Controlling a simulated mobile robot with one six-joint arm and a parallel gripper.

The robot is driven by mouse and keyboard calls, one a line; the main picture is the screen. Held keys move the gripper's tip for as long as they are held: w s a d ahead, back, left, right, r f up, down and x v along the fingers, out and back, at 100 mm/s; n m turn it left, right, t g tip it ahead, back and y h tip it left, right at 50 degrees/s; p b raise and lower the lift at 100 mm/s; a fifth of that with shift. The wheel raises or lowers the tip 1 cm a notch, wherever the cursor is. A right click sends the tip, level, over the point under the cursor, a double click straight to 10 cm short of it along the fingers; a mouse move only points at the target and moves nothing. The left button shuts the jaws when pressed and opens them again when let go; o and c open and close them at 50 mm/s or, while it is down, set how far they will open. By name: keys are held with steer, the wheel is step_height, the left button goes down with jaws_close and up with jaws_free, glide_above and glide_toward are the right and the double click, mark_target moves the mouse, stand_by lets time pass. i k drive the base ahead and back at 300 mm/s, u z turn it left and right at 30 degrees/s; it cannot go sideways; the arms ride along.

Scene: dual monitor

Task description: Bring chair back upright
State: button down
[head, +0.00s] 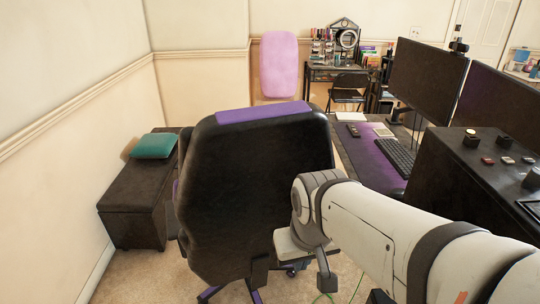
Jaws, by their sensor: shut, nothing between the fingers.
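The black office chair (250,185) stands in the middle of the head view with the rear of its back toward me. A purple band (262,112) runs along the top of the back. From this angle I cannot tell how far the back leans. The seat is mostly hidden behind it, and purple base legs (212,294) show below. My white arm reaches in from the lower right and overlaps the chair's lower right side. My gripper (326,284) points down beside the lower right of the back, with its fingers shut and empty. I cannot tell whether it touches the chair.
A desk with a purple mat (382,162), a keyboard (395,155) and two monitors (427,78) stands on the right. A black control console (470,180) is nearer. A dark bench (135,205) with a teal cushion (154,146) is along the left wall. Carpet shows between bench and chair.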

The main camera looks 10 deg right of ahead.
mark_target(238, 168)
steer(key=z, duration=0.15)
steer(key=k, duration=0.9)
steer(key=u, duration=0.7)
steer(key=i, duration=1)
steer(key=u, duration=0.1)
